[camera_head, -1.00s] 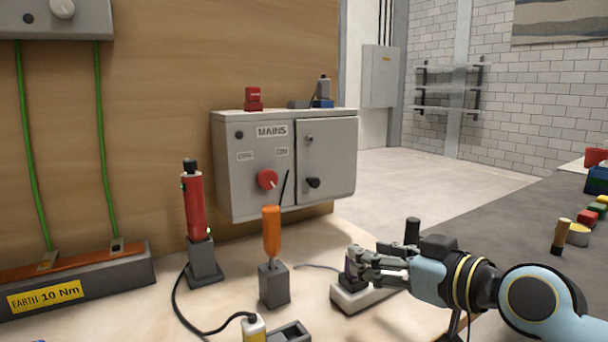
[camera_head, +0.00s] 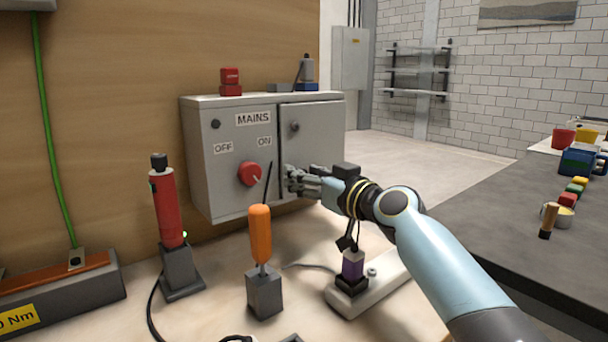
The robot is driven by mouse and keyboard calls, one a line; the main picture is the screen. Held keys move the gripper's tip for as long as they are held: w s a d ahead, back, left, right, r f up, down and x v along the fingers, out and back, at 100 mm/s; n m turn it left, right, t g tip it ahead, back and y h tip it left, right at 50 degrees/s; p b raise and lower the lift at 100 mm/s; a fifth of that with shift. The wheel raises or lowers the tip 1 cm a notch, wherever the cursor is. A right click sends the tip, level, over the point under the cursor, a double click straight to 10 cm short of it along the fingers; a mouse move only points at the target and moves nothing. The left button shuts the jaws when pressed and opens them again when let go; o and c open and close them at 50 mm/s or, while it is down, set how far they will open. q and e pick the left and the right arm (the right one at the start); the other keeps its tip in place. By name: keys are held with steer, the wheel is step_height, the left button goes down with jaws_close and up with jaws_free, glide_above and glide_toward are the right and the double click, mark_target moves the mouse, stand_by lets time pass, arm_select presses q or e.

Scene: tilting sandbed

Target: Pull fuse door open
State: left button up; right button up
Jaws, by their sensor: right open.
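The fuse door (camera_head: 318,130) is the plain right-hand panel of the grey MAINS box (camera_head: 205,150). It looks shut, with a dark seam at its left edge. A small round lock (camera_head: 295,126) sits high on it. The door's black knob, low on the left side, is now hidden behind my right gripper (camera_head: 289,180). That gripper is open, its fingers in front of the door's lower left part; I cannot tell if they touch the knob. My left gripper is not in view.
A red OFF/ON knob (camera_head: 249,174) is left of the door. An orange-handled screwdriver (camera_head: 260,235) and a red tool (camera_head: 166,205) stand upright in front of the box. A purple block (camera_head: 352,264) on a pale base is under my right arm. A dark table (camera_head: 500,220) is at right.

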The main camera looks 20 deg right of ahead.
steer(key=shift+w+a, duration=0.1)
steer(key=shift+w, duration=0.25)
steer(key=c, duration=0.4)
jaws_close()
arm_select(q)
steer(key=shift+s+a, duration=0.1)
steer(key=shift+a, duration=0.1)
